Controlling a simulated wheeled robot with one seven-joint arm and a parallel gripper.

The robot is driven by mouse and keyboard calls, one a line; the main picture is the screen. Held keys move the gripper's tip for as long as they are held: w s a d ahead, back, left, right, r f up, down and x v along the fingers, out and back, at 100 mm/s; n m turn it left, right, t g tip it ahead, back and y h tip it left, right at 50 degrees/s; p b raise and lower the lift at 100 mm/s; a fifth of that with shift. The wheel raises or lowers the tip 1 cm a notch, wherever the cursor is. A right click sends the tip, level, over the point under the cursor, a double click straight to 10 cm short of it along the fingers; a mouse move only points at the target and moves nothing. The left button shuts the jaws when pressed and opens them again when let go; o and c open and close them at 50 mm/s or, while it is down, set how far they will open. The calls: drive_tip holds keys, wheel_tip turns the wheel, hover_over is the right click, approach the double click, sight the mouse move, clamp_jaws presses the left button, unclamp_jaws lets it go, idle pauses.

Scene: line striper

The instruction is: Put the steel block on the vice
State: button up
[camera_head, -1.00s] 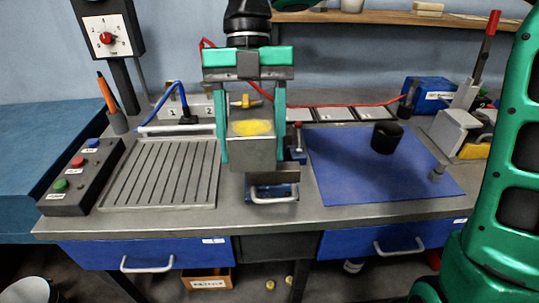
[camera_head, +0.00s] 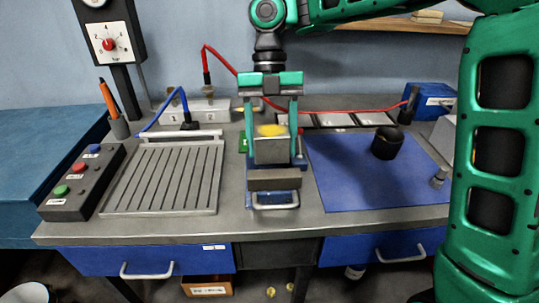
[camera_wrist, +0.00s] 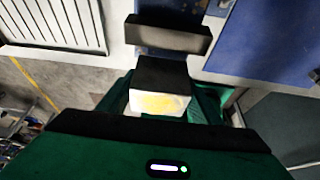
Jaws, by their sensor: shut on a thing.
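The steel block (camera_head: 272,151) is grey with a yellow patch on its top. My gripper (camera_head: 272,145) points down and is shut on it, one green finger on each side. The block also shows in the wrist view (camera_wrist: 160,103). The blue vice (camera_head: 273,198) stands at the bench's front middle, with a grey jaw bar (camera_head: 273,180) and a pale handle. The block appears above and behind the front jaw bar, which also shows in the wrist view (camera_wrist: 168,35). I cannot tell if the block touches the vice. The block and fingers hide the vice's rear.
A grooved plate (camera_head: 165,178) and a button box (camera_head: 80,182) lie left of the vice. A blue mat (camera_head: 350,185) with a black cylinder (camera_head: 387,142) lies right. Red (camera_head: 330,109) and blue (camera_head: 163,108) cables run behind.

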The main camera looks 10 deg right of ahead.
sight(272, 156)
drive_tip(key=shift+w+f, duration=0.1)
drive_tip(key=shift+f, duration=1.95)
drive_tip(key=shift+f, duration=0.1)
drive_tip(key=o, duration=1.7)
drive_tip(key=shift+v, duration=6.05)
